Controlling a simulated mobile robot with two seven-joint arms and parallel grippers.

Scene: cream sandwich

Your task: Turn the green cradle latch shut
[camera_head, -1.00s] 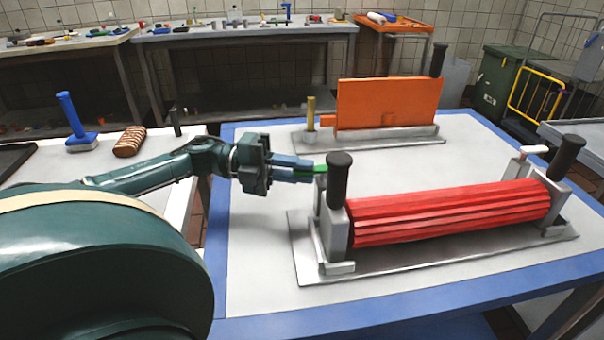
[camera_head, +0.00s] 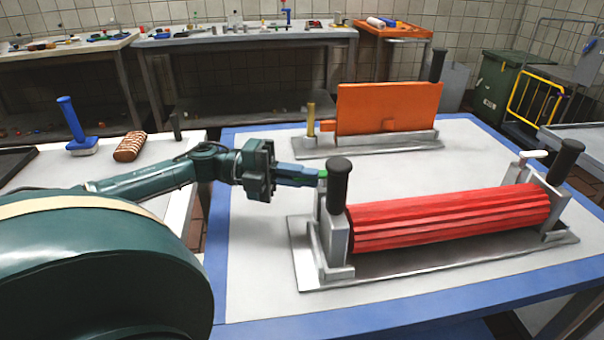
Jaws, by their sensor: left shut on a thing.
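The green latch (camera_head: 322,175) shows as a small green tip at the left end of the cradle (camera_head: 333,240), beside a black upright handle (camera_head: 339,185). My left gripper (camera_head: 318,178) reaches in from the left and is shut on the latch, its blue fingers hiding most of it. A red ribbed roller (camera_head: 450,218) lies in the cradle. At the cradle's right end is a white latch (camera_head: 533,154) next to another black handle (camera_head: 566,160). My right gripper is out of view.
Behind the cradle, an orange block (camera_head: 388,108) stands on a grey base with a brass post (camera_head: 311,120). The blue-edged table (camera_head: 260,250) is clear around the cradle. A side table at left holds a blue-handled brush (camera_head: 72,122) and a brown ribbed piece (camera_head: 129,147).

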